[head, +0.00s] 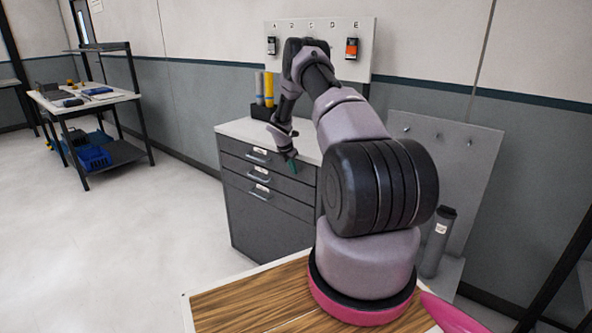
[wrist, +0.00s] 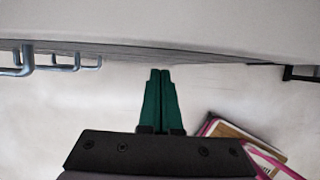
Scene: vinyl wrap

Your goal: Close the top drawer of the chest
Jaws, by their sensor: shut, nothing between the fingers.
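The grey chest (head: 262,225) with a white top stands left of my arm in the head view. Its top drawer (head: 237,150) has a silver handle (head: 257,159); its front looks close to flush with the drawers below, but a small gap is hard to judge. My gripper (head: 291,166) is in front of the right part of the top drawer, green fingers pointing down. In the wrist view the fingers (wrist: 160,74) are shut together and empty, just below the chest's dark front edge. Drawer handles (wrist: 90,64) show at left there. Contact with the drawer cannot be told.
A black holder (head: 268,112) with yellow and grey rolls stands on the chest's top. A pegboard (head: 300,32) hangs behind. A grey panel and a dark cylinder (head: 438,243) stand at right. The floor (head: 130,240) left of the chest is clear.

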